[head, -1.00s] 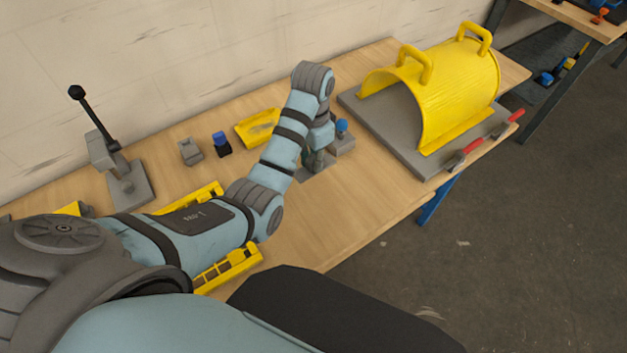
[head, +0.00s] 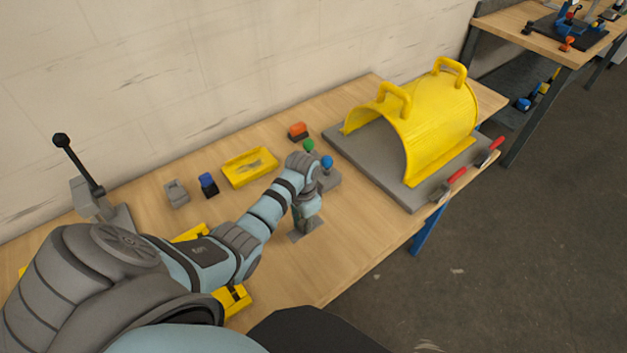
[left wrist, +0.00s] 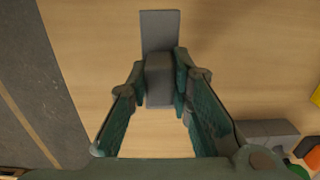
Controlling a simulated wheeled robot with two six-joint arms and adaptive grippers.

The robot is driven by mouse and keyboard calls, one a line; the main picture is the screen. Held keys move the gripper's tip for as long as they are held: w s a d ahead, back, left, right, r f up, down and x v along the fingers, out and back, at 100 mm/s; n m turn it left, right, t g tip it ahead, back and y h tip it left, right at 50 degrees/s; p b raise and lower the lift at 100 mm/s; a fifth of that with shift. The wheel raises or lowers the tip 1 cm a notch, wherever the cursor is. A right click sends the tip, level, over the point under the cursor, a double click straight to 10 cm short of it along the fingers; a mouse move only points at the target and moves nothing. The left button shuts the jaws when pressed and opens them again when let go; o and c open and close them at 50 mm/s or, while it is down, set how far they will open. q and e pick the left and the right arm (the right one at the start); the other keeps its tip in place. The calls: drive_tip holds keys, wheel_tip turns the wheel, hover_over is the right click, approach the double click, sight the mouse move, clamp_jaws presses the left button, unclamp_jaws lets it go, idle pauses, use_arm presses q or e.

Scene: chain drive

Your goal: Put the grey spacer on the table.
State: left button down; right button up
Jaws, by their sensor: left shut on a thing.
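My left gripper (head: 303,228) points down over the bare tabletop, near the table's front edge. It is shut on the grey spacer (head: 293,237), of which only a little shows under the fingers. In the left wrist view the spacer (left wrist: 160,80) is a grey block between the two green fingertips (left wrist: 160,88), with a flat grey part reaching past them. I cannot tell whether it touches the wood. The wooden table (head: 340,245) is clear around it. My right gripper is not in view.
A grey block with green and blue knobs (head: 327,162) stands just behind the gripper. The yellow guard (head: 430,120) on its grey base is to the right. A yellow tray (head: 250,167), an orange block (head: 298,131) and a black-handled press (head: 85,195) stand farther back.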

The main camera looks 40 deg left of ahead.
sight(305, 241)
use_arm(q)
wheel_tip(305, 241, down, 7)
drive_tip(key=b, duration=0.6)
drive_tip(key=shift+s, duration=0.1)
drive_tip(key=shift+d+r, duration=0.1)
drive_tip(key=shift+r, duration=0.3)
drive_tip(key=shift+f, duration=0.25)
drive_tip(key=c, duration=1.4)
unclamp_jaws()
drive_tip(key=shift+c, duration=0.2)
drive_tip(key=shift+r, duration=0.1)
wheel_tip(305, 241, up, 12)
drive_tip(key=p, duration=0.3)
drive_tip(key=shift+r, duration=0.2)
drive_tip(key=shift+f, duration=0.1)
